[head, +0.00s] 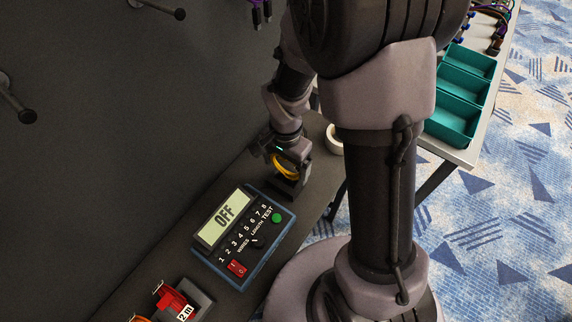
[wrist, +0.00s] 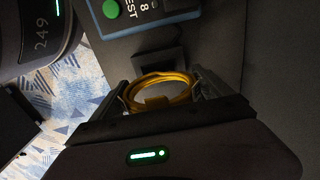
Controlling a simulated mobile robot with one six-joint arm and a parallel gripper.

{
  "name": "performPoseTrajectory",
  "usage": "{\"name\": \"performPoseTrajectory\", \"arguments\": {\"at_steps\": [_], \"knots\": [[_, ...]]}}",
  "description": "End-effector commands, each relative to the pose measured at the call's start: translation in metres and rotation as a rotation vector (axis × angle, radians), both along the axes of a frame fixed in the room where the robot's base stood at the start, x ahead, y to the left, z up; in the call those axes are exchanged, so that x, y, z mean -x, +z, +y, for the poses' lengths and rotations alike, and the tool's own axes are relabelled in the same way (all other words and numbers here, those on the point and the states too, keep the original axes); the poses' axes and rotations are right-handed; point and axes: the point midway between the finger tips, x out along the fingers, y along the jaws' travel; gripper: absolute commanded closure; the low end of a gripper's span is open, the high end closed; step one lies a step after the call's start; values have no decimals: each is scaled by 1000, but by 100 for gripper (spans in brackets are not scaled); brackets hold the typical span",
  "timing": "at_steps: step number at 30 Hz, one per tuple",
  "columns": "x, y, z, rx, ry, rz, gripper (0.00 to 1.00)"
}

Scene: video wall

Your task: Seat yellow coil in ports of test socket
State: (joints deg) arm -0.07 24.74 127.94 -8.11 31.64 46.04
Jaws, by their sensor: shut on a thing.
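The yellow coil (wrist: 178,79) is a ring of yellow cable, held between the two fingers of my gripper (wrist: 160,95) in the wrist view. In the head view the coil (head: 284,167) shows in my gripper (head: 283,163), above the bench. A dark block (wrist: 158,62), apparently the test socket, lies just beyond the coil in the wrist view. It also shows under my gripper in the head view (head: 290,188). The ports and the coil's plug ends cannot be made out. I cannot tell whether coil and block touch.
A blue-framed tester (head: 238,232) reading OFF, with a green button and a red switch, lies beside the block. A roll of pale tape (head: 335,138) lies behind my gripper. Teal bins (head: 446,121) stand on another table at right. A red device (head: 180,300) is at lower left.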

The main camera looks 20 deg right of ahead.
Motion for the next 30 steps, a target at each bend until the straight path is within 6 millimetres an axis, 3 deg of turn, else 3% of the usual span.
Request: {"name": "performPoseTrajectory", "arguments": {"at_steps": [22, 23, 24, 30], "knots": [[0, -9, 0, 0, 0, 0, 58], [0, -9, 0, 0, 0, 0, 5], [0, -9, 0, 0, 0, 0, 0], [0, -9, 0, 0, 0, 0, 0]]}}
